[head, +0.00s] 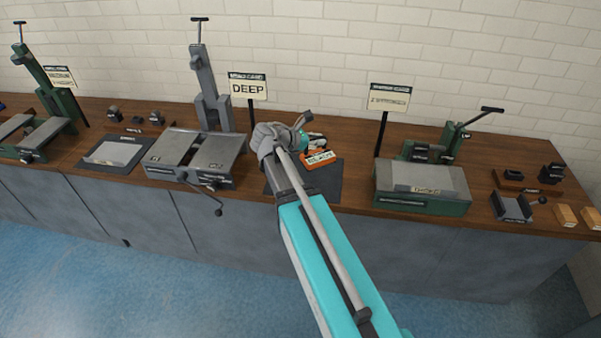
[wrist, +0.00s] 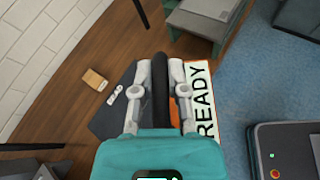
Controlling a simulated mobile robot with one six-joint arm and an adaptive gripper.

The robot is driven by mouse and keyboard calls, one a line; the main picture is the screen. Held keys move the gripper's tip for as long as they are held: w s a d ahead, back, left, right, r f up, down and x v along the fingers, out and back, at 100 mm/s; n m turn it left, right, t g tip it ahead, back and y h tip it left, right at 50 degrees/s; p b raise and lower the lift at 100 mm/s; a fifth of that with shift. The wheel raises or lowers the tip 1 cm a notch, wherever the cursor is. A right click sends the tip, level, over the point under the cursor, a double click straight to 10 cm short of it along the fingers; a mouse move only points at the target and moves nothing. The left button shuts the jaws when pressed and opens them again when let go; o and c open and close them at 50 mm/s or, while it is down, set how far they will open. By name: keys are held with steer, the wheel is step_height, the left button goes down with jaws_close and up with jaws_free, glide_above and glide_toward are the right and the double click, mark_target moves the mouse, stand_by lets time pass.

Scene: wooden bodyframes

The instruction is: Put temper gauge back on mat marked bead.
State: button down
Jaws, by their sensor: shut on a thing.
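My gripper (wrist: 160,74) is shut on the black upright part of the temper gauge (wrist: 160,90). An orange part and a white plate reading READY show beside my right finger in the wrist view. In the head view the orange body with its white label (head: 320,158) shows beside my wrist, and my gripper is mostly hidden by my arm. A dark mat (head: 325,185) lies under it on the bench; it also shows in the wrist view (wrist: 108,122). I cannot tell whether the gauge touches it. No mark reading bead is legible on any mat.
A sign reading DEEP (head: 248,88) stands left of my wrist, and another sign (head: 388,99) stands right. A grey machine (head: 200,155) and a green machine (head: 425,190) flank the dark mat. Another mat (head: 85,165) bears a grey plate. Wooden blocks (head: 567,216) lie far right.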

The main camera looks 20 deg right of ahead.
mark_target(307, 158)
steer(key=shift+w+a, duration=0.1)
steer(key=shift+w, duration=0.45)
steer(key=f+b, duration=0.3)
steer(key=w+a+f+n+t+b, duration=0.1)
steer(key=f+b, duration=0.2)
steer(key=w+a+f+n+t+b, duration=0.1)
steer(key=f+b, duration=0.2)
steer(key=shift+f, duration=0.2)
steer(key=shift+w, duration=0.1)
stand_by(0.3)
steer(key=w+d+f+b, duration=0.4)
steer(key=w+f+b, duration=0.5)
steer(key=w, duration=0.3)
steer(key=shift+d, duration=0.35)
